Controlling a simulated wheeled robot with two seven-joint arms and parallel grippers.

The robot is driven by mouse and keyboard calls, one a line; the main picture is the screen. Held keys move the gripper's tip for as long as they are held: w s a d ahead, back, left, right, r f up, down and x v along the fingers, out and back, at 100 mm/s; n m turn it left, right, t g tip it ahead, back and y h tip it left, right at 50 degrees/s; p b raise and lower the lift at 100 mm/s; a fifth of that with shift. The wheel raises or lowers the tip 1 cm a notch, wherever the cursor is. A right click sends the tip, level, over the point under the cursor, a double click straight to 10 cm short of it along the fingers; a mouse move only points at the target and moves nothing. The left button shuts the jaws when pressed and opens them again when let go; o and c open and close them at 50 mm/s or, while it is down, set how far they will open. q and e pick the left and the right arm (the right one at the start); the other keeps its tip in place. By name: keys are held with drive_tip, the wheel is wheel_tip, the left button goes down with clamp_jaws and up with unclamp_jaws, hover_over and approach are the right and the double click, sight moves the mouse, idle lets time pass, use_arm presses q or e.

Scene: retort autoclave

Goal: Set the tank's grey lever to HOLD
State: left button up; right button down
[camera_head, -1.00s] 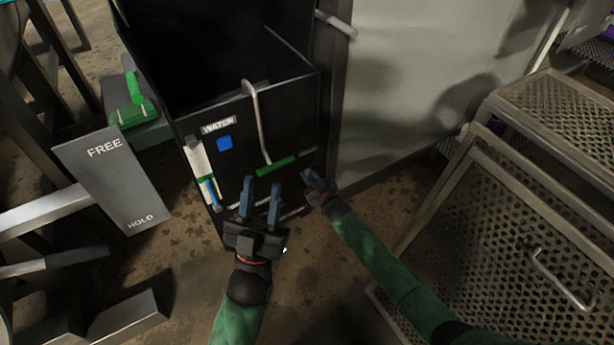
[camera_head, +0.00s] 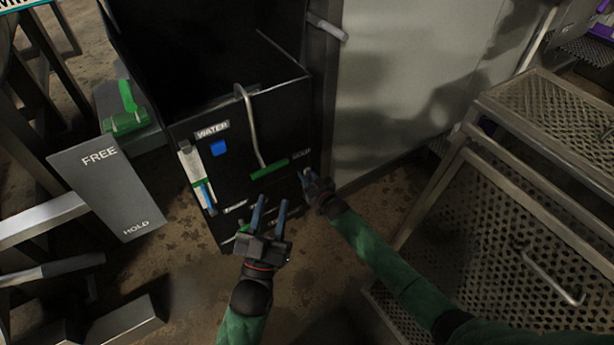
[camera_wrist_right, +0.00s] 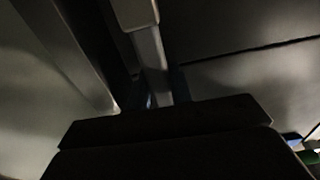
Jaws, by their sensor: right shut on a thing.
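My right gripper (camera_head: 308,180) is at the tank's front right edge, just below that label. In the right wrist view a pale grey bar (camera_wrist_right: 151,60), seemingly the grey lever, runs down between its fingers (camera_wrist_right: 165,88), and the gripper is shut on it. The lever's far end is hidden. My left gripper (camera_head: 269,213) is open and empty in front of the tank's lower face.
A bent grey rod with a green end (camera_head: 269,169) hangs over the tank's front. A grey FREE/HOLD plate (camera_head: 110,195) is at left, below a green handle (camera_head: 127,115). A pale panel (camera_head: 410,90) and perforated metal baskets (camera_head: 500,220) are at right.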

drive_tip(key=shift+d, duration=0.1)
drive_tip(key=c, duration=1.2)
unclamp_jaws()
drive_tip(key=shift+c, duration=0.2)
drive_tip(key=shift+s+d, duration=0.2)
drive_tip(key=shift+s, duration=0.15)
use_arm(q)
wheel_tip(320, 180, down, 11)
drive_tip(key=w+d+g+p, duration=0.1)
drive_tip(key=g, duration=0.3)
drive_tip(key=shift+w+f+y, duration=0.15)
drive_tip(key=shift+f+y, duration=0.05)
drive_tip(key=shift+y, duration=0.2)
use_arm(e)
drive_tip(key=v, duration=0.7)
